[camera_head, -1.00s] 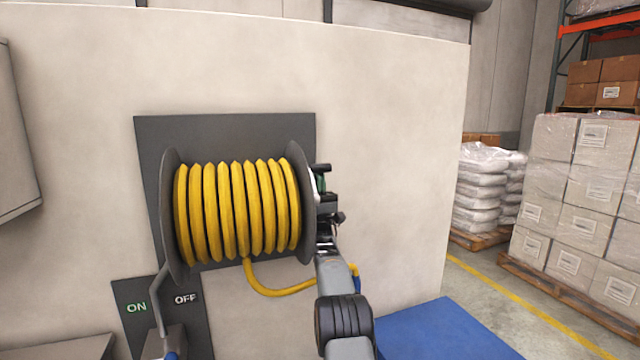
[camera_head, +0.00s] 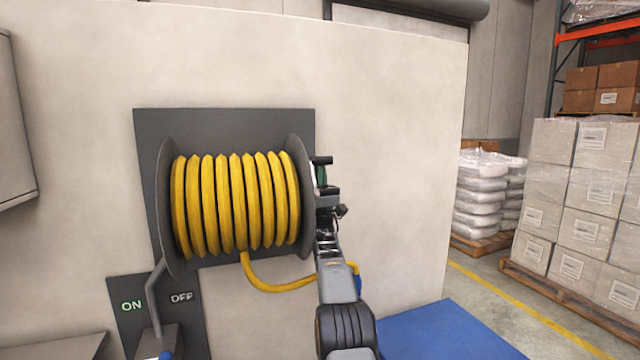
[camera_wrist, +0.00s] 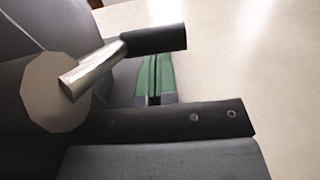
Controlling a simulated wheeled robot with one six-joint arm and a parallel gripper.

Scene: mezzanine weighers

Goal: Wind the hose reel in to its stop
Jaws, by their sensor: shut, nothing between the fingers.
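The hose reel (camera_head: 294,160) stands against a dark backing plate on the pale wall. Yellow hose (camera_head: 236,205) is wound on its drum in several side-by-side turns. A loose length hangs from the drum's underside and loops right to a blue end piece (camera_head: 358,285), partly behind my arm. The crank's black grip (camera_head: 321,160) is at the reel's right side; the wrist view shows this grip (camera_wrist: 155,38) on a bare metal rod from a pale hub (camera_wrist: 55,92). My gripper (camera_wrist: 153,60) has green fingers, shut and empty, close beside and below the grip; contact is unclear.
A blue surface (camera_head: 435,333) lies lower right. Wrapped cartons (camera_head: 565,195) and white sacks (camera_head: 483,195) stand on pallets farther right. The wall right of the reel is bare.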

